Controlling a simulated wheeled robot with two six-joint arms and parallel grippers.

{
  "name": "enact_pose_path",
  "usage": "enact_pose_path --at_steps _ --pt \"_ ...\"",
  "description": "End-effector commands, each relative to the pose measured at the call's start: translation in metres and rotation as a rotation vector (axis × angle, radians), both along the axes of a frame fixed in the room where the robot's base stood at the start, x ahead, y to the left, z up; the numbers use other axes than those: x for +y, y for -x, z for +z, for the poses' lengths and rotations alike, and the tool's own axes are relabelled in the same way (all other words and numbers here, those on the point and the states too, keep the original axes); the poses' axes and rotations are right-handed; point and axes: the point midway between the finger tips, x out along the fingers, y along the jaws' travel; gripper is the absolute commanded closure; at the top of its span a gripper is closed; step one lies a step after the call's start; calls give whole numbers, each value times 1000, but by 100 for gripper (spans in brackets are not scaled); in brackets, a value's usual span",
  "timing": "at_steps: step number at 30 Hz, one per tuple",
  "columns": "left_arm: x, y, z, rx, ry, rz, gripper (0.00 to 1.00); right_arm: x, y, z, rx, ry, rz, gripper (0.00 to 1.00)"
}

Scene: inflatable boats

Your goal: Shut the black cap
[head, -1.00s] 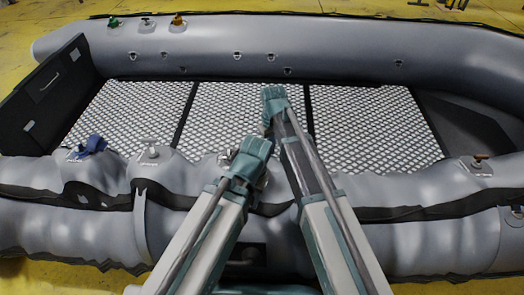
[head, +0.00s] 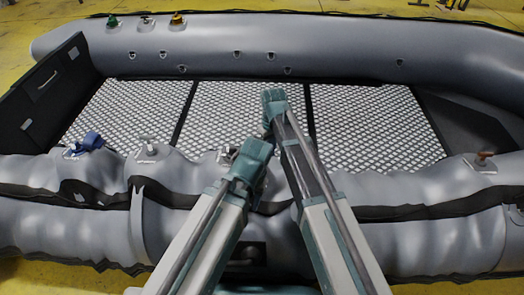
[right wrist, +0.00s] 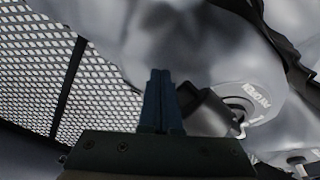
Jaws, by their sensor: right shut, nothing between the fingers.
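In the right wrist view the black cap (right wrist: 207,112) stands beside a pale round valve (right wrist: 240,116) on the grey tube. It looks tilted up off the valve, but the picture is dark there. My right gripper (right wrist: 160,74) is shut and empty, its dark fingertips just left of the cap. I cannot tell whether they touch it.
The near tube (head: 400,190) carries a blue cap (head: 92,141), a valve (head: 149,148) and a brownish cap (head: 484,158). Green (head: 113,20) and orange (head: 178,19) caps sit on the far tube. The patterned floor (head: 365,125) is clear.

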Motion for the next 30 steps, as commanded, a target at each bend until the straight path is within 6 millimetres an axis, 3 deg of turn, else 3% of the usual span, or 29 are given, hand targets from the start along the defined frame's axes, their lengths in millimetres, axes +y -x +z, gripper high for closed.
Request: enact_pose_path --at_steps 3,10,22,30 --pt "0 0 -8 0 0 0 55 0 0 -8 0 0 0 100" --pt "0 0 -8 0 0 0 55 0 0 -8 2 1 0 100" --pt "0 0 13 0 0 0 55 16 -4 13 1 -3 4 100" --pt "0 0 14 0 0 0 55 20 -4 14 0 -6 5 100"
